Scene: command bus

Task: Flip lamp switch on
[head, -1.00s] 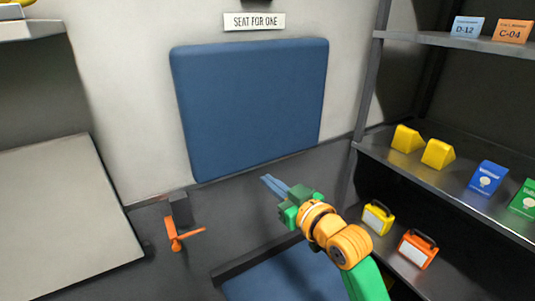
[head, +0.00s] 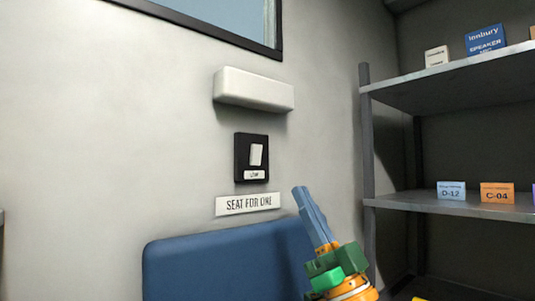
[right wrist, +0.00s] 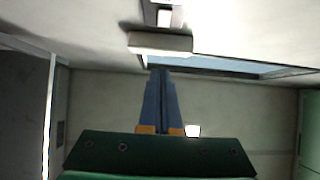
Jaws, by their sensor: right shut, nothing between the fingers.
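The lamp switch is a white rocker on a black plate (head: 251,158) on the wall, with a small label at its bottom. The white lamp housing (head: 253,90) is above it. My right gripper (head: 300,190) is shut and empty, with its blue fingers pointing up, below and to the right of the switch and apart from it in the picture. In the right wrist view the shut fingertips (right wrist: 160,70) show just below the lamp housing (right wrist: 160,42), and the switch plate (right wrist: 164,16) is partly cut off at the top. My left gripper is not in view.
A "SEAT FOR ONE" sign (head: 247,204) and a blue backrest (head: 220,262) are below the switch. A dark-framed window (head: 215,18) is above. Metal shelving (head: 445,203) with small boxes stands to the right. The wall left of the switch is bare.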

